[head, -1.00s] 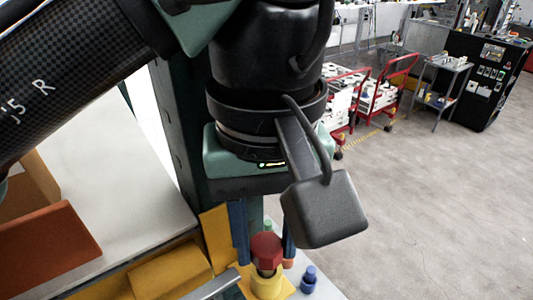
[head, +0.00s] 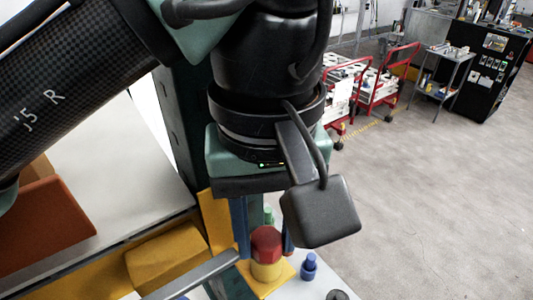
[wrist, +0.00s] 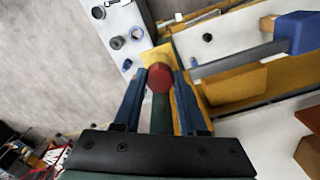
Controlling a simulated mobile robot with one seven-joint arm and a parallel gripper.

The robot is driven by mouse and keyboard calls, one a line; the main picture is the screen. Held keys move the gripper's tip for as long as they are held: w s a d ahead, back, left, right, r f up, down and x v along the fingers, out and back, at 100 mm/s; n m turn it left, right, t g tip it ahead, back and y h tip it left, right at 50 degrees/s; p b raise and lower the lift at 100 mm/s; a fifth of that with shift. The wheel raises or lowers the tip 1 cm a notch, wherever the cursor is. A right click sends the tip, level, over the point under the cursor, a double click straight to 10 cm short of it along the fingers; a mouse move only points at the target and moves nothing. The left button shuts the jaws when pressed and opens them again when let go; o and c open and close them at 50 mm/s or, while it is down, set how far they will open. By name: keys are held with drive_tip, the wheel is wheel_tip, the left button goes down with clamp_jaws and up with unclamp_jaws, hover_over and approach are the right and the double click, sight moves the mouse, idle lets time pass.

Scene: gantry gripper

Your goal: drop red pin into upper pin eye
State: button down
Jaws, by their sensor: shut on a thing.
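The red pin (head: 266,242) has a hexagonal head, and its head also shows in the wrist view (wrist: 160,76). It is upright between the blue fingers of my gripper (head: 266,248), which are shut on it. The fingers also show in the wrist view (wrist: 159,78). The pin's head is directly over the yellow ring-shaped pin eye (head: 267,270), on or very close to its rim. The pin's shaft is hidden, apparently inside the eye. Whether the head touches the rim cannot be told.
A blue peg (head: 309,266) stands right of the eye, with a dark round part (head: 337,295) nearer. A small green piece (head: 268,215) is behind the pin. A grey bar (head: 195,277) and yellow blocks (head: 168,257) lie left. Open floor is at right.

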sight(266, 238)
drive_tip(key=c, duration=0.5)
unclamp_jaws()
drive_tip(key=shift+o, duration=0.6)
wheel_tip(266, 238, up, 13)
drive_tip(key=p, duration=0.5)
